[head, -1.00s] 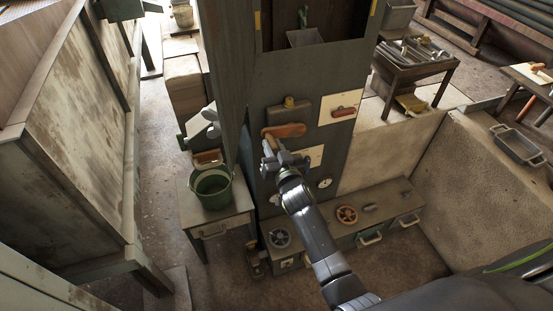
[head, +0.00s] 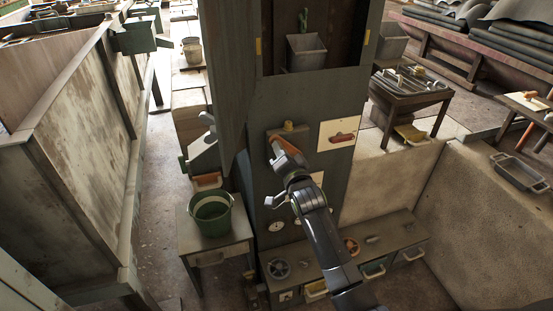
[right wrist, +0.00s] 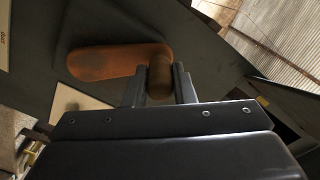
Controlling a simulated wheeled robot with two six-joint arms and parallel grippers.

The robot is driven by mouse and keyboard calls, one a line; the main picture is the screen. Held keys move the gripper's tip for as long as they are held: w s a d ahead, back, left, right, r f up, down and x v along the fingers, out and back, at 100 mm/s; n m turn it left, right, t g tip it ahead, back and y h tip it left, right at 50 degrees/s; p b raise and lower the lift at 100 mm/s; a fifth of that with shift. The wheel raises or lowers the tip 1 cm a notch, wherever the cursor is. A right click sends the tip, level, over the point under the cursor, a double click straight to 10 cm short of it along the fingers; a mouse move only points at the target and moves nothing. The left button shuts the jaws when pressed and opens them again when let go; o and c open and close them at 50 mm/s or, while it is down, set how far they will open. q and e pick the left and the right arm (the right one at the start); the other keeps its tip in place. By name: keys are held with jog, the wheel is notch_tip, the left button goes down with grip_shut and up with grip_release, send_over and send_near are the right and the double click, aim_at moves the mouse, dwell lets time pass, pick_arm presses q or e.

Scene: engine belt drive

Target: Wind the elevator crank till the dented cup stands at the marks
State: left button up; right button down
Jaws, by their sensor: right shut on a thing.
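The crank is an orange-brown arm (head: 285,146) on the dark tower front, sloping down to the right in the head view. In the right wrist view its arm (right wrist: 112,62) ends in a brown knob (right wrist: 160,78). My right gripper (right wrist: 160,88) is shut on this knob, one finger on each side; it partly covers the crank in the head view (head: 292,163). The grey cup (head: 307,54) stands in the tower's opening, its rim near the height of the yellow marks (head: 258,47) at the sides. Any dent is too small to tell. My left gripper is not in view.
A green bucket (head: 210,217) stands on a small table left of the tower. A white plate with a red handle (head: 343,137) is right of the crank. A low bench with a spoked wheel (head: 278,269) and drawers lies below.

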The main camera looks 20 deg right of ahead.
aim_at(290, 146)
jog(key=shift+d+r+m, duration=0.65)
jog(key=shift+m, duration=0.25)
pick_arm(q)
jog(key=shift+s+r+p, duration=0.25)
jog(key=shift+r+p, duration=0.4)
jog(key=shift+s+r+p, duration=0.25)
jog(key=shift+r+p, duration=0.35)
pick_arm(e)
jog(key=shift+w+d+r+m, duration=0.1)
jog(key=shift+d+r+m, duration=0.15)
jog(key=shift+d+m, duration=1.05)
jog(key=shift+d+r+m, duration=0.2)
jog(key=shift+d+m, duration=0.55)
jog(key=shift+m, duration=0.95)
jog(key=c, duration=1.2)
grip_release()
jog(key=shift+d+f, duration=0.1)
jog(key=shift+d, duration=0.05)
